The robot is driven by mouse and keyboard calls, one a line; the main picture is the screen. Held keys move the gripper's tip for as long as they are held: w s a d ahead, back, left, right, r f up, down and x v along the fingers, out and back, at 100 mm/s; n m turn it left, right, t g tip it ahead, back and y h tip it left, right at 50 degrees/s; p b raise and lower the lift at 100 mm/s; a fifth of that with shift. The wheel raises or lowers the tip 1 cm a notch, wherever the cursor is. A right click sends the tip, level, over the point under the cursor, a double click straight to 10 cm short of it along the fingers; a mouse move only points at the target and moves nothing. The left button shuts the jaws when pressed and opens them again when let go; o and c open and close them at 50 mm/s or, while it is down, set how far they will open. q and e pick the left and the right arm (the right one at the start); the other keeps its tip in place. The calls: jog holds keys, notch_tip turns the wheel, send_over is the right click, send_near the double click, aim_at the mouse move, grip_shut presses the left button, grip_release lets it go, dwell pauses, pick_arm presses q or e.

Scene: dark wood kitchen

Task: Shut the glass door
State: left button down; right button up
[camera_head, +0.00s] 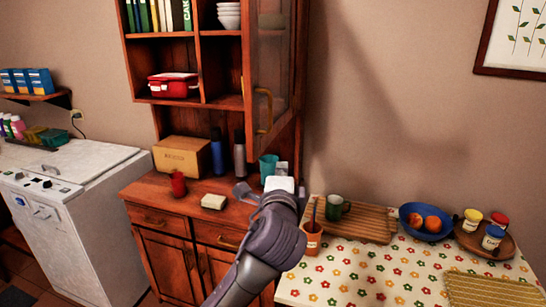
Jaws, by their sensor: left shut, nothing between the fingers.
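The glass door (276,62) is on the right side of the dark wood upper cabinet (200,70). It stands open, swung outward, and the shelves beside it are exposed. Its brass handle (263,112) is on the door's left edge. My left gripper (243,190) is below the door and handle, in front of the lower counter, apart from both. It is shut and empty; its arm covers part of the lower cabinet. My right gripper is not in view.
The counter holds a cardboard box (182,156), a red cup (178,184), bottles (217,154) and a teal cup (268,167). At right, a flowered table (365,280) holds a blue bowl (408,226) and an orange cup (311,239). Open shelves hold bowls (229,15) and a red container (173,86).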

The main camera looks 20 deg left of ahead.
pick_arm(q)
jog(key=w+a+p, duration=0.4)
jog(key=w+a, duration=0.2)
jog(key=w, duration=0.4)
jog(key=shift+f, duration=0.15)
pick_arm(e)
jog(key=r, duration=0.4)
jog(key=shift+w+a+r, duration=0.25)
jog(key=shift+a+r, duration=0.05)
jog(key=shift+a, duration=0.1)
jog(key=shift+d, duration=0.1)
pick_arm(q)
jog(key=shift+a, duration=0.1)
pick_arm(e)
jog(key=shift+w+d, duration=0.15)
